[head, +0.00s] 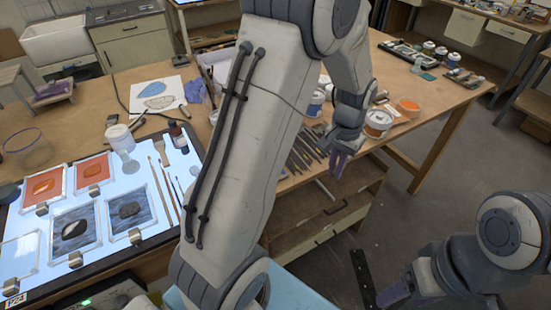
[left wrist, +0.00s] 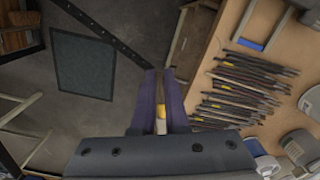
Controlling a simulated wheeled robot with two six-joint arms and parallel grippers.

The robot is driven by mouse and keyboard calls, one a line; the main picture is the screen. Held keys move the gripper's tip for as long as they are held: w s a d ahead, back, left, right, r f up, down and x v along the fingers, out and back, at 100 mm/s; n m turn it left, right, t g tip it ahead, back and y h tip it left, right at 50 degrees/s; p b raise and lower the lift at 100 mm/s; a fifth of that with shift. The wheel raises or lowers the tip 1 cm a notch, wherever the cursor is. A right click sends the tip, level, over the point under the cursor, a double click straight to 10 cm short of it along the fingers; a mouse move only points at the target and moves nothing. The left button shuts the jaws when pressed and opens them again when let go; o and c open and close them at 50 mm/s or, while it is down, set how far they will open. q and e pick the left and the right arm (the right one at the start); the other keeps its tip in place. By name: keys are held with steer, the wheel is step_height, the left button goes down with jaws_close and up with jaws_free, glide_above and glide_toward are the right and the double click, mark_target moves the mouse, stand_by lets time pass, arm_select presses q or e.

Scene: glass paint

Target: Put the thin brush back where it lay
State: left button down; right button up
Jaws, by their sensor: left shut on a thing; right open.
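My left gripper (head: 337,165) hangs at the front edge of the wooden table, beside a row of dark slender tools. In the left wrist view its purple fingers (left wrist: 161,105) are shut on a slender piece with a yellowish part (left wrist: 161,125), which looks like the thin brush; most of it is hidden. The row of brushes and tools (left wrist: 240,92) lies on the table right of the fingers. It also shows in the head view (head: 303,155). My right gripper (head: 393,294) is open and low at the bottom right, away from the table, partly cut off.
A light panel (head: 132,172) at left bears framed glass pieces, a jar (head: 122,140), a dark bottle (head: 178,137) and several brushes (head: 158,188). Paint pots (head: 377,122) stand right of my left gripper.

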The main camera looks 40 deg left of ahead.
arm_select(q)
steer(key=s+r+n+h+p, duration=0.1)
steer(key=s+r+n+p, duration=0.3)
steer(key=n, duration=1)
steer(key=shift+s+a+f+p, duration=0.25)
steer(key=shift+a+f+p, duration=0.15)
steer(key=shift+a+f, duration=1.5)
steer(key=shift+s+a+f+p, duration=0.2)
steer(key=shift+a+f+p, duration=0.15)
steer(key=shift+a+f, duration=1.6)
steer(key=shift+s+a+f+p, duration=0.25)
steer(key=shift+a+f+p, duration=0.15)
steer(key=shift+a+f, duration=1.5)
steer(key=shift+d+f, duration=0.25)
steer(key=shift+d, duration=0.05)
steer(key=c, duration=1.4)
jaws_free()
steer(key=shift+f, duration=0.1)
steer(key=o, duration=0.5)
steer(key=shift+c, duration=0.2)
